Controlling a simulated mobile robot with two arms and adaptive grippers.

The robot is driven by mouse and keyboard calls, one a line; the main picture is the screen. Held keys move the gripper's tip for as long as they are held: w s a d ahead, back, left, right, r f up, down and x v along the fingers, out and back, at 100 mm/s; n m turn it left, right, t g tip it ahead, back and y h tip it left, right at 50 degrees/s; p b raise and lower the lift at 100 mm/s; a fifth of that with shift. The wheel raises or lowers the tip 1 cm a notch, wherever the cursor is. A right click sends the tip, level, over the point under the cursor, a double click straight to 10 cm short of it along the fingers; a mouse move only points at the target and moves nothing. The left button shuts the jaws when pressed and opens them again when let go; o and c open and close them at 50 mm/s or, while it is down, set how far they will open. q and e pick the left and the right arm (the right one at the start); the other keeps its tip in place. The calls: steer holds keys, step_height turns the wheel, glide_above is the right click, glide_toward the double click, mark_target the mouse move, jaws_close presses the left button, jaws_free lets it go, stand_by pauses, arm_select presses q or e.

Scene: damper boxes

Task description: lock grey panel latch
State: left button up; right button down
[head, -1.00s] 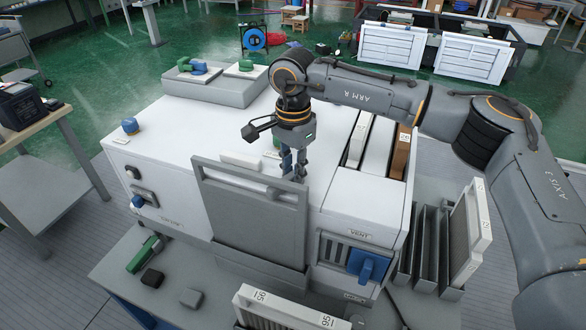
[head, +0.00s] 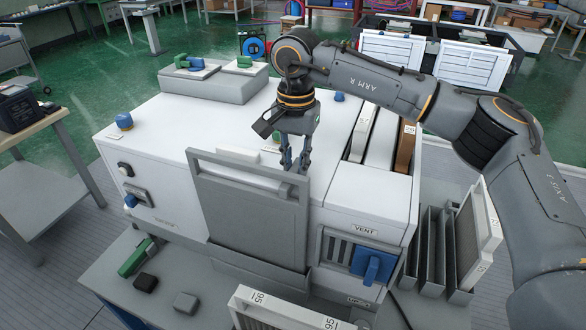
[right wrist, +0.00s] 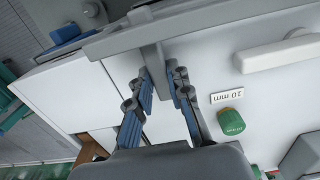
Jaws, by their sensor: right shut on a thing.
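The grey panel (head: 250,225) stands upright against the front of the white machine, with a long slot near its top. My right gripper (head: 291,166) points down at the panel's upper right edge. In the right wrist view my right gripper (right wrist: 161,74) has its blue-padded fingers closed on a grey bar, the panel latch (right wrist: 152,54), which meets the panel's edge (right wrist: 200,25). The gripper hides most of the latch in the head view. My left gripper is out of view.
A blue handle (head: 373,266) sticks out below the VENT label. A green knob (right wrist: 231,121) and a 10 mm label lie near the gripper. Slotted filters (head: 403,150) stand at the right. A green-handled tool (head: 134,258) lies on the front bench. The white top left of the gripper is mostly clear.

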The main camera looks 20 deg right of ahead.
mark_target(295, 166)
steer(key=c, duration=1.2)
jaws_free()
step_height(295, 166, up, 12)
steer(key=shift+r, duration=0.1)
